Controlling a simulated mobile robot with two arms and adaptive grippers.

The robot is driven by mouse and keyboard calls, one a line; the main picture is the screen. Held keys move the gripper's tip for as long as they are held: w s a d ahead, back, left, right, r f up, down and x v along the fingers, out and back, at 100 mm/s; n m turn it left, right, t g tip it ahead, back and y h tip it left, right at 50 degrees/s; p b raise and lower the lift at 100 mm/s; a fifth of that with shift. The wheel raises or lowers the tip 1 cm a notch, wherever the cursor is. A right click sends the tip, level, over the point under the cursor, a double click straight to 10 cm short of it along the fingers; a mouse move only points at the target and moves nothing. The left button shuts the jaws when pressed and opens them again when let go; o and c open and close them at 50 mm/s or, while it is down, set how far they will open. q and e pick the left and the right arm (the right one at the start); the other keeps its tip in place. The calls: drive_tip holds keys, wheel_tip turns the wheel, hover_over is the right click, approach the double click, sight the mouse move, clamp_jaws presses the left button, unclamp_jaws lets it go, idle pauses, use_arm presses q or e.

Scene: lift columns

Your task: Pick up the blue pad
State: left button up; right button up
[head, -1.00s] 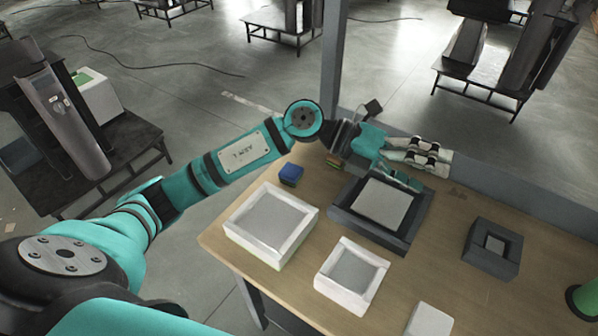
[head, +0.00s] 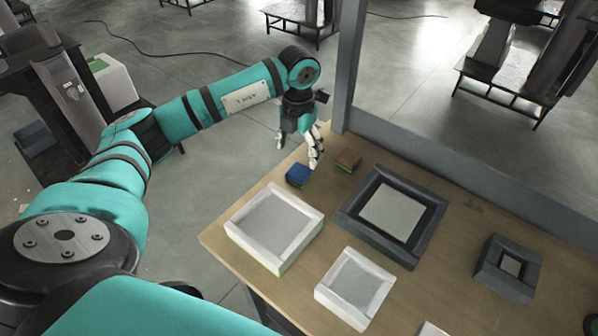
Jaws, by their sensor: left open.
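The blue pad (head: 298,174) is a small blue block with a green lower edge. It lies on the wooden table near its far left edge, behind the large white tray. My left gripper (head: 300,155) points down just behind and above the pad, its fingers apart and nothing between them. One finger looks very close to the pad's far right side; I cannot tell whether it touches. My right gripper is not in view.
A brown pad (head: 348,160) lies just right of the blue one. A large white tray (head: 238,238), a smaller white tray (head: 327,290), a large dark tray (head: 408,258) and a small dark tray (head: 492,275) stand on the table (head: 225,252). A grey post (head: 347,70) rises behind.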

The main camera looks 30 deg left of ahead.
sight(299, 171)
use_arm(q)
wheel_tip(299, 171, down, 3)
drive_tip(key=shift+d+r, duration=0.1)
wheel_tip(299, 171, down, 5)
drive_tip(key=p, duration=0.2)
drive_tip(key=shift+p, duration=0.3)
drive_tip(key=shift+f, duration=0.2)
drive_tip(key=c, duration=1.2)
